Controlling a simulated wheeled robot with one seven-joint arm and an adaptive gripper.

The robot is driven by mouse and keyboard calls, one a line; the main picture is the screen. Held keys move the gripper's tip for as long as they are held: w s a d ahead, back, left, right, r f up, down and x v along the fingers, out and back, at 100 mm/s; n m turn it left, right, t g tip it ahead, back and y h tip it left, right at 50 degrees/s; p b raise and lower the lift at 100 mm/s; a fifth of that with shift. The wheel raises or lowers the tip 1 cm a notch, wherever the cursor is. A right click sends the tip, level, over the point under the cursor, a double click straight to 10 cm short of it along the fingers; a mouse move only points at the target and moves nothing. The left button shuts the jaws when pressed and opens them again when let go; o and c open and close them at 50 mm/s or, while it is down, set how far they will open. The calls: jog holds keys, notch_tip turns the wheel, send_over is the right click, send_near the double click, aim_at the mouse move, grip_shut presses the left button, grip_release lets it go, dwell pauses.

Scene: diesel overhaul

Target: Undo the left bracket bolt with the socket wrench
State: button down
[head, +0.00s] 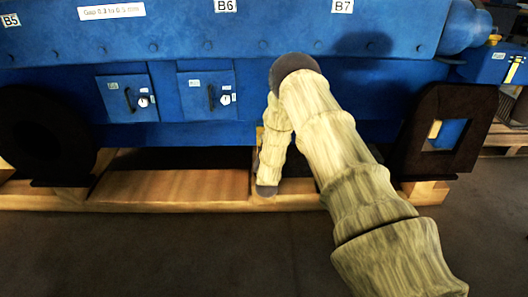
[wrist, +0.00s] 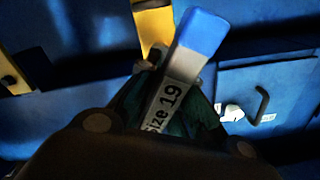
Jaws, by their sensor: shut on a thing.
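A socket wrench (wrist: 172,92) with a bright blue end and a "Size 19" label is between the fingers of my gripper (wrist: 165,80) in the wrist view. My gripper is shut on it. A yellow bracket (wrist: 152,20) is just beyond the wrench on the blue engine side. The wrench overlaps its lower end, and I cannot tell whether they touch. Another yellow bracket (wrist: 14,72) with a dark bolt (wrist: 8,80) is at the left edge. Any bolt behind the wrench is hidden. In the head view my arm covers the gripper and wrench.
The blue engine (head: 180,40) spans the back, with two small handled doors (head: 126,97) left of my arm. Dark stands (head: 450,105) flank it. A wooden pallet (head: 170,185) lies below. The dark floor (head: 130,250) in front is clear.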

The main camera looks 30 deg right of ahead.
jog(key=shift+s, duration=0.1)
jog(key=shift+p+v, duration=0.75)
jog(key=shift+v, duration=0.9)
jog(key=shift+a, duration=0.1)
jog(key=shift+p+v, duration=1)
jog(key=shift+v, duration=1.95)
